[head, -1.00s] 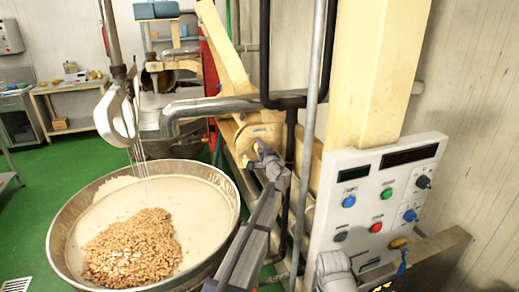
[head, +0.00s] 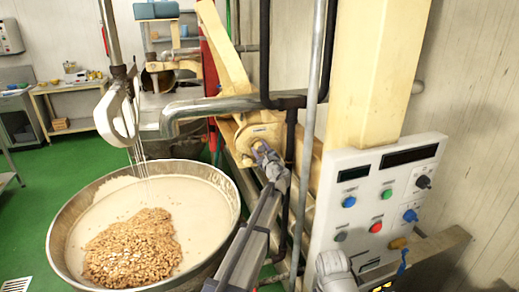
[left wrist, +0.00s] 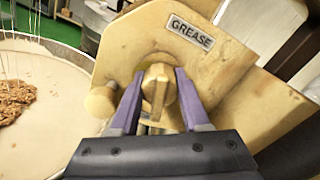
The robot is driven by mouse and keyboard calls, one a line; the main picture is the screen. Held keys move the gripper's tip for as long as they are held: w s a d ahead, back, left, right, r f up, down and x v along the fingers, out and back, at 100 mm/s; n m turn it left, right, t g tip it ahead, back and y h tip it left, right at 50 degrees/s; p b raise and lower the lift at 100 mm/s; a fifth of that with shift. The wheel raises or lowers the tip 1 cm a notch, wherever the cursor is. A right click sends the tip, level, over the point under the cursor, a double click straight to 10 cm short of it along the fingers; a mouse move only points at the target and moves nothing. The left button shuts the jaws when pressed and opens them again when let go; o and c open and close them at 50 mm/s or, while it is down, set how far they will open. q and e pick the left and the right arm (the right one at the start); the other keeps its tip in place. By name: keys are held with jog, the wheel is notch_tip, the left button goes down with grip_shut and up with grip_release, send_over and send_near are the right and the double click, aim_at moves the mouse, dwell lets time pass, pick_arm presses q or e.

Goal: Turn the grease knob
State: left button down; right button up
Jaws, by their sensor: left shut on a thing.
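The grease knob (left wrist: 156,90) is a yellowish round knob with a raised grip bar, on a yellow housing below a plate (left wrist: 191,31) that reads GREASE in the left wrist view. My left gripper (left wrist: 154,80) has its two purple fingers on either side of the knob, shut on it. In the head view the left gripper (head: 262,150) is at the yellow housing (head: 258,133), and its fingers and wrist hide most of the knob.
A large kettle (head: 232,212) of pale mass with nuts stands left of my left arm. A control panel (head: 357,217) with buttons and knobs is at the right. Vertical pipes (head: 310,120) and a horizontal metal pipe (head: 215,105) run close to the arm.

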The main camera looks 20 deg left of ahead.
pick_arm(q)
jog(key=shift+s+m, duration=0.1)
jog(key=shift+m, duration=1.4)
jog(key=shift+f+m, duration=0.1)
jog(key=shift+m, duration=0.2)
jog(key=shift+c, duration=1.9)
grip_release()
jog(key=v, duration=0.7)
jog(key=shift+s+d, duration=0.3)
